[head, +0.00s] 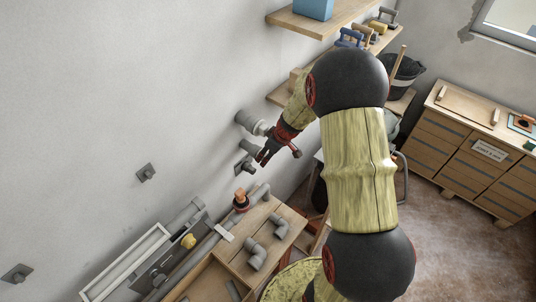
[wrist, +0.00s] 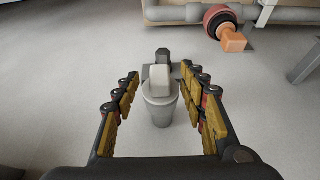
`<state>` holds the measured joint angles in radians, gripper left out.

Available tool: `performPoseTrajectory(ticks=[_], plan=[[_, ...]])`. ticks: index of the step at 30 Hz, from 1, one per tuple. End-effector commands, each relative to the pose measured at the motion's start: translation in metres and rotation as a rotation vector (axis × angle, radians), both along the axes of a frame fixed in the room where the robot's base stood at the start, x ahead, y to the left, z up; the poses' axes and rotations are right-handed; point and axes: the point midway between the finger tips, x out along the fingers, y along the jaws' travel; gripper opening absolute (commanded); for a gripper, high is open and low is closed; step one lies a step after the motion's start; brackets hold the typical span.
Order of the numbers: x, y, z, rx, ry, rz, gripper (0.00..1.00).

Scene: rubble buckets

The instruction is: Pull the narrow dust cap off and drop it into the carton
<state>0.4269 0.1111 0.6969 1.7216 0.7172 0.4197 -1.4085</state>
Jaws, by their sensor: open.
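The narrow dust cap (wrist: 160,112) looks like a light grey, tapered plug with a pale raised tab on top. In the wrist view it stands between the two fingers of my gripper (wrist: 160,105), with a visible gap on each side. A dark grey fitting (wrist: 162,57) shows just beyond it. In the head view my gripper (head: 263,157) is close to the wall, beside the grey pipe stubs (head: 246,146); the cap is hard to make out there. My gripper is open and empty. I cannot pick out a carton with certainty in either view.
A wider grey pipe end (head: 250,121) juts from the wall above my gripper. Below is a wooden bench (head: 285,232) with grey elbows and an orange-topped fitting (head: 240,199), also in the wrist view (wrist: 232,38). Shelves (head: 290,18) stand above; a drawer cabinet (head: 470,150) is right.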

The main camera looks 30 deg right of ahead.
Motion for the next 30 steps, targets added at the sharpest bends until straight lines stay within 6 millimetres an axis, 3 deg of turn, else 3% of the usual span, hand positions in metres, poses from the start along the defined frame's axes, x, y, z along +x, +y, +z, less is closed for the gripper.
performPoseTrajectory(ticks=[23, 26, 27, 30], plan=[[-0.0001, -0.0001, 0.0003, 0.0, 0.0, 0.0, 0.01], [-0.0001, -0.0001, 0.0003, 0.0, 0.0, 0.0, 0.0], [0.0, -0.0002, 0.0003, 0.0, 0.0, 0.0, 0.18], [0.0, -0.0002, 0.0003, 0.0, 0.0, 0.0, 0.13]])
